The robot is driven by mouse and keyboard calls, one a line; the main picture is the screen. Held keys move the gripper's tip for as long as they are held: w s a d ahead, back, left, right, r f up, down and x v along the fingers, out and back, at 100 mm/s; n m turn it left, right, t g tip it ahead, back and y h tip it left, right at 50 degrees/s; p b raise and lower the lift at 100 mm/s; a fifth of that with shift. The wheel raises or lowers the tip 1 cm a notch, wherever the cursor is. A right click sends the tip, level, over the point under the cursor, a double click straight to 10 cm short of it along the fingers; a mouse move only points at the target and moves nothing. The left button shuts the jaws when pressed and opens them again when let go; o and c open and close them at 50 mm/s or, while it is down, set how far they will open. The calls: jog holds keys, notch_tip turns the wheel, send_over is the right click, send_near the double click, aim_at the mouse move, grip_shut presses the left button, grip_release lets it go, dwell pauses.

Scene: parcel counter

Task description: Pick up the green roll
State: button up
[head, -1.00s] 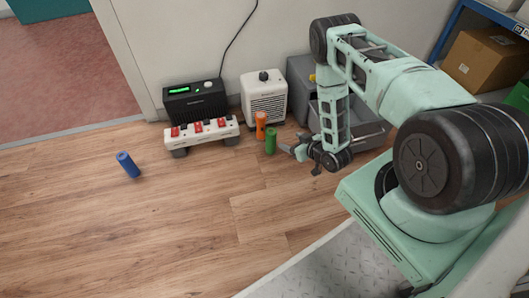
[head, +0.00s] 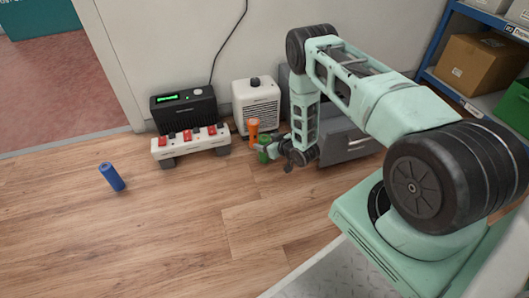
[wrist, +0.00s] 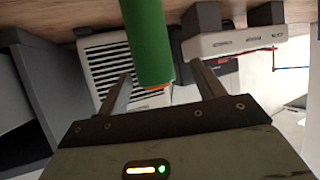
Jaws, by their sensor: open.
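The green roll (head: 263,155) stands upright on the wooden floor, just in front of an orange roll (head: 253,132). My gripper (head: 265,148) is open at the green roll and partly covers it in the head view. In the wrist view, which shows the floor at the top, the green roll (wrist: 148,40) stands between the two spread fingers of my gripper (wrist: 162,72). A gap shows on each side of it there. The orange roll is almost wholly hidden behind it in that view.
A white heater (head: 256,105), a black radio-like box (head: 184,112) and a white power strip (head: 190,146) with red switches stand along the wall. A grey bin (head: 345,147) is right of my gripper. A blue roll (head: 111,177) stands alone at left. The front floor is clear.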

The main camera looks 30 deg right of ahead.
jog(key=w+f+b, duration=0.2)
jog(key=w, duration=0.1)
jog(key=shift+d+f+b, duration=0.1)
jog(key=shift+b, duration=0.3)
jog(key=shift+w, duration=0.5)
jog(key=c, duration=1.1)
jog(key=shift+c, duration=0.2)
